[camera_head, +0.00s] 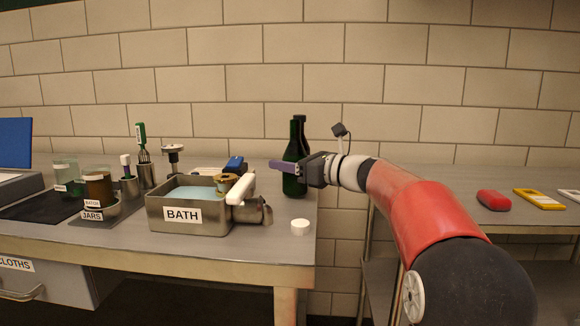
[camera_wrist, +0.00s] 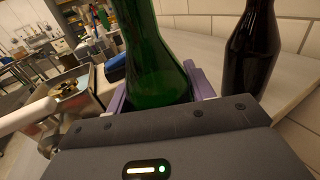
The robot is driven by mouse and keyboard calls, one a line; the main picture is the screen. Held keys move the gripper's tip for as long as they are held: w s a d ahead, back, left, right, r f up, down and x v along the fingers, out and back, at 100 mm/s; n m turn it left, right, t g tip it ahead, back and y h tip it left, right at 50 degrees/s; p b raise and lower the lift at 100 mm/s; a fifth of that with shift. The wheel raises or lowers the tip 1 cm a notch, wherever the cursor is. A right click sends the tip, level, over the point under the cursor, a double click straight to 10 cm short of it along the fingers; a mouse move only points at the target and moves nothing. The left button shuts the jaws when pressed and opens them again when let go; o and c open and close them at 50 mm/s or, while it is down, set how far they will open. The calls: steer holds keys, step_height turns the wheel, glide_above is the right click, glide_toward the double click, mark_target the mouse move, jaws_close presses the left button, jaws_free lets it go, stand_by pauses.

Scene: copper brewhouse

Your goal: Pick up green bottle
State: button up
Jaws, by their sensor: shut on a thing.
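The green bottle (camera_head: 293,176) stands upright near the right end of the left bench in the head view. In the wrist view the green bottle (camera_wrist: 150,60) rises between the two purple fingers. My gripper (camera_head: 284,166) reaches it from the right and is shut on its body. The wrist view shows my gripper (camera_wrist: 160,95) with a finger on each side of the bottle. The bottle's base is hidden by the gripper in the wrist view. In the head view I cannot tell whether the base is off the bench.
A dark bottle (camera_wrist: 251,50) stands close behind, partly hidden in the head view. A metal bath (camera_head: 160,217) with liquid is at left, with a white-handled tool on its rim. A white cap (camera_head: 300,227) lies in front. The right bench holds a red case (camera_head: 494,200).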

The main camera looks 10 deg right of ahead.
step_height(320, 180, up, 20)
steer(key=p, duration=0.5)
steer(key=shift+f, duration=0.25)
